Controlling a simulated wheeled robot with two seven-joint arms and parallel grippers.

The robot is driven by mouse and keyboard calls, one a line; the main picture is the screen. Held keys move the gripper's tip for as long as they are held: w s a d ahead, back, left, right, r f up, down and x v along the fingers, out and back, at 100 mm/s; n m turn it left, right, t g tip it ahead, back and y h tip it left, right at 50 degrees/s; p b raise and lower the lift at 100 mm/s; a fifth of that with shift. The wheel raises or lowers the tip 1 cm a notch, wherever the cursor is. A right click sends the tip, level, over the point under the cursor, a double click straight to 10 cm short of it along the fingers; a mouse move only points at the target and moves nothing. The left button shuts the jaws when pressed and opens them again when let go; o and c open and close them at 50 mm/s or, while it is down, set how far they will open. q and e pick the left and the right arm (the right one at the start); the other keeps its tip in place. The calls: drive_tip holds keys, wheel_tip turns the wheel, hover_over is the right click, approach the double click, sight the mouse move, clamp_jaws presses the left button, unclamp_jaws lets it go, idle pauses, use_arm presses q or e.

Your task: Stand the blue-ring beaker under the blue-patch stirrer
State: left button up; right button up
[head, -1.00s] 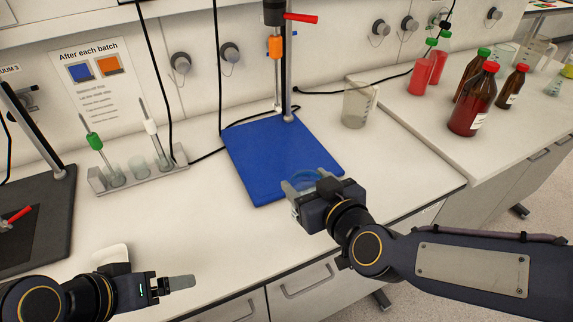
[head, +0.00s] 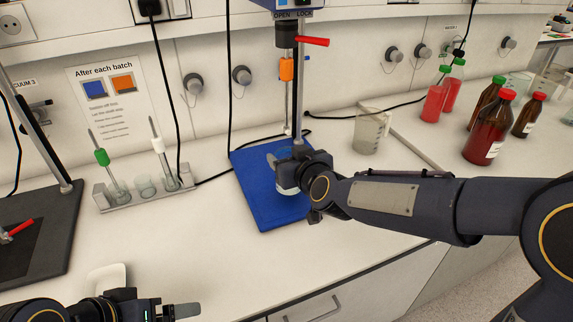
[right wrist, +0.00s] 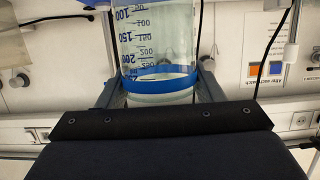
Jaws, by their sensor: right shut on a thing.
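My right gripper (head: 279,170) is shut on the blue-ring beaker, over the blue patch (head: 277,210) at the foot of a stirrer stand. In the right wrist view the clear beaker (right wrist: 155,40), with a blue ring and dark graduations, sits between the fingers of the gripper (right wrist: 160,88). In the head view the beaker (head: 286,187) is mostly hidden by the gripper; I cannot tell whether its base touches the patch. The stirrer (head: 289,35) has an orange part and a red lever above. My left gripper (head: 180,310) is at the lower left, apart from everything; its opening is unclear.
A clear beaker (head: 371,132) stands right of the patch. A rack (head: 150,198) with glassware and probes stands left. Brown bottles (head: 489,130) and red-filled bottles (head: 434,103) stand on the right counter. A black cable runs behind the patch.

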use_arm(q)
drive_tip(key=shift+r, duration=0.1)
use_arm(e)
drive_tip(key=shift+w+a, duration=0.25)
drive_tip(key=shift+w, duration=0.35)
drive_tip(key=shift+w+f, duration=0.15)
drive_tip(key=shift+f, duration=0.15)
use_arm(q)
drive_tip(key=shift+f+b, duration=0.45)
drive_tip(key=shift+f, duration=0.05)
use_arm(e)
drive_tip(key=shift+f, duration=1.4)
use_arm(q)
drive_tip(key=shift+f, duration=0.1)
drive_tip(key=shift+f, duration=0.1)
use_arm(e)
drive_tip(key=shift+f, duration=0.25)
drive_tip(key=o, duration=1.2)
drive_tip(key=shift+c, duration=0.2)
